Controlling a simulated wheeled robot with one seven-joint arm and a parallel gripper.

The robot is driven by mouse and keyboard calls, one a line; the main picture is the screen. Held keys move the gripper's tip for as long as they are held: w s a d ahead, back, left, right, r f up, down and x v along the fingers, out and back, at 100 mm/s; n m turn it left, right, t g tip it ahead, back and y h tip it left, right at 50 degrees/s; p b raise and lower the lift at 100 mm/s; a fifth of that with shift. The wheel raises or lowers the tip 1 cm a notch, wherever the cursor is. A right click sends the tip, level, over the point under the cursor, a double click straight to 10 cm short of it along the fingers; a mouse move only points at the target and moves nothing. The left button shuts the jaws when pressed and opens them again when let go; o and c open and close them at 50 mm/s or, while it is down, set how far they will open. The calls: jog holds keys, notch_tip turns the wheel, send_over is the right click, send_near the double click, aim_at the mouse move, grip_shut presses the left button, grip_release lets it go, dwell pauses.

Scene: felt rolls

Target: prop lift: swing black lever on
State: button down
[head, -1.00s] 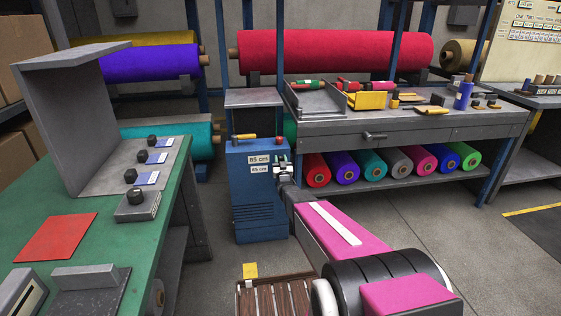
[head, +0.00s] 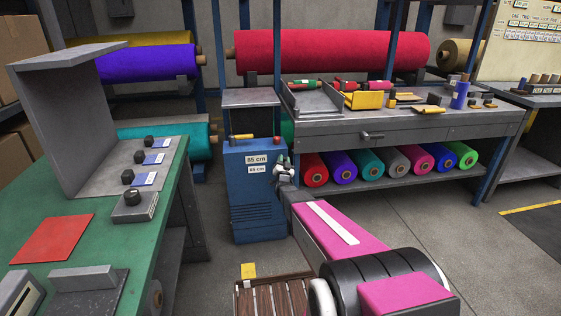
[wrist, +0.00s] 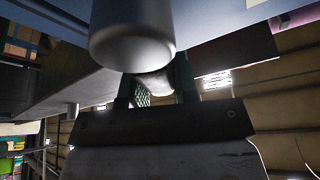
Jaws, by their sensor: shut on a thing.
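The blue lift cabinet (head: 258,205) stands on the floor in the head view, with a grey platform (head: 250,97) above it. Two labels on its front (head: 257,160) both read 85 cm. My gripper (head: 283,168) is at the cabinet's upper right front edge. In the wrist view my gripper (wrist: 158,88) is shut, with a rounded grey end between its fingers. This appears to be the black lever (wrist: 155,82), though shading hides its colour and its angle is unclear. A large grey cylinder (wrist: 132,35) hangs close in front of the fingers.
A yellow-handled piece (head: 241,136) lies on the cabinet's top ledge. A grey workbench (head: 420,132) with felt rolls below is close on the right. A green table (head: 110,225) stands on the left. A slatted wooden crate (head: 272,298) is on the floor in front.

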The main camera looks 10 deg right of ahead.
jog(key=m+h, duration=0.1)
jog(key=m, duration=0.1)
jog(key=d+m+g, duration=0.1)
jog(key=shift+d+f+m+h, duration=0.2)
jog(key=shift+f+m+h, duration=0.2)
jog(key=shift+d+f+m+g+h, duration=0.3)
jog(key=shift+f+m, duration=0.05)
jog(key=shift+m, duration=0.65)
jog(key=shift+d+f+m+g+h, duration=0.3)
jog(key=shift+f+m, duration=0.05)
jog(key=shift+m, duration=0.65)
jog(key=c, duration=0.9)
grip_release()
jog(key=shift+s, duration=0.1)
jog(key=v, duration=1)
jog(key=shift+s+a+f, duration=0.1)
jog(key=shift+s, duration=0.25)
